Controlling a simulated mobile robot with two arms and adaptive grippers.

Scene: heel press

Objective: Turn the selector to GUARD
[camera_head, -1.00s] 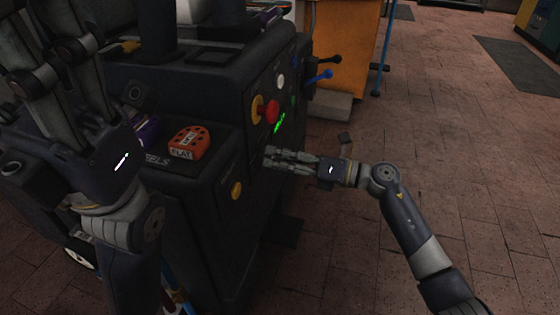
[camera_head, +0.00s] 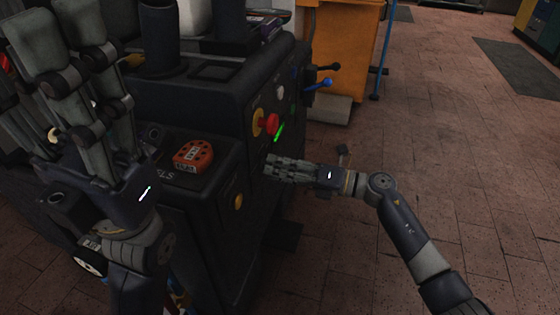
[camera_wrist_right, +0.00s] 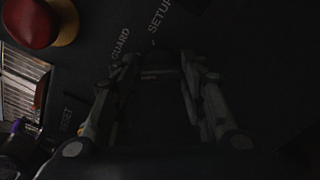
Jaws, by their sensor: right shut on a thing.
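The selector (camera_wrist_right: 158,73) is a dark knob on the dark machine panel, seen dimly between my right fingers in the right wrist view. The labels GUARD (camera_wrist_right: 120,45) and SETUP (camera_wrist_right: 159,16) are printed above it. A small light tick shows between the labels; I cannot tell the knob's exact angle. My right gripper (camera_head: 272,167) is at the machine's front panel, shut on the selector, and its fingers hide the knob in the head view. It also shows in the wrist view (camera_wrist_right: 160,80). My left gripper (camera_head: 62,35) is raised at the left, fingers apart and empty.
A red button on a yellow base (camera_head: 266,122) sits above the right gripper, also upper left in the wrist view (camera_wrist_right: 35,22). A green light (camera_head: 279,133) is beside it. An orange block (camera_head: 193,155) rests on the machine's ledge.

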